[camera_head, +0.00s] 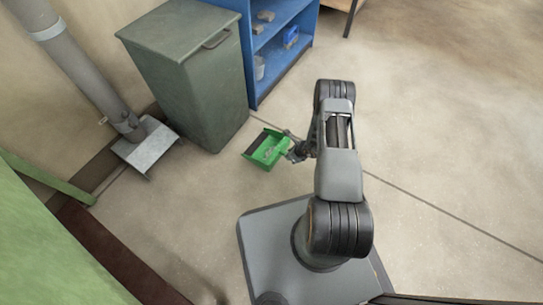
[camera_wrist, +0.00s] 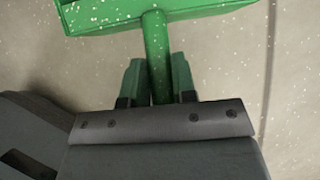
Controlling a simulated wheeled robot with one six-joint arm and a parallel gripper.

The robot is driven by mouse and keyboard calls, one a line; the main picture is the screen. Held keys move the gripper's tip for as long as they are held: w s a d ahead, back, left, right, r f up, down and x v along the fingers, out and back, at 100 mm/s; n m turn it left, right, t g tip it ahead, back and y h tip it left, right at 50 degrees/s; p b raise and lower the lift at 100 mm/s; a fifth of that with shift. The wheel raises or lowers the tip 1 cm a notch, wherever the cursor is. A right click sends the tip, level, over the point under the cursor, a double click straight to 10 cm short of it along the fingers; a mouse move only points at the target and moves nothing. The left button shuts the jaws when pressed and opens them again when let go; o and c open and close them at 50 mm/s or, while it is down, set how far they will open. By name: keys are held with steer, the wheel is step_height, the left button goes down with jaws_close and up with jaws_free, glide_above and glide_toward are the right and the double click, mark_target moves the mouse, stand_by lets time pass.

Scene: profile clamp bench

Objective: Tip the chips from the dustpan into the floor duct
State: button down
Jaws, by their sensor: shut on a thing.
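The green dustpan (camera_head: 268,149) is held above the floor to the left of my arm, and small pale chips show in it in the head view. In the wrist view the back part of its pan (camera_wrist: 105,14) and its handle (camera_wrist: 156,50) show. My gripper (camera_wrist: 157,80) is shut on the handle, one finger on each side. In the head view my gripper (camera_head: 297,148) is small and partly hidden by the arm. The floor duct is a grey metal inlet (camera_head: 146,146) at the foot of a slanting pipe (camera_head: 88,75), left of and apart from the dustpan.
A grey-green lidded bin (camera_head: 193,85) stands between the duct and a blue shelf (camera_head: 280,55) with small items. A green bench part (camera_head: 45,245) is at the lower left. Pale specks lie on the floor (camera_wrist: 295,80) in the wrist view. Open floor lies on the right.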

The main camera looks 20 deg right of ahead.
step_height(320, 180, up, 5)
steer(key=p, duration=0.2)
steer(key=shift+r+p, duration=0.1)
steer(key=shift+p, duration=0.3)
steer(key=shift+w, duration=0.1)
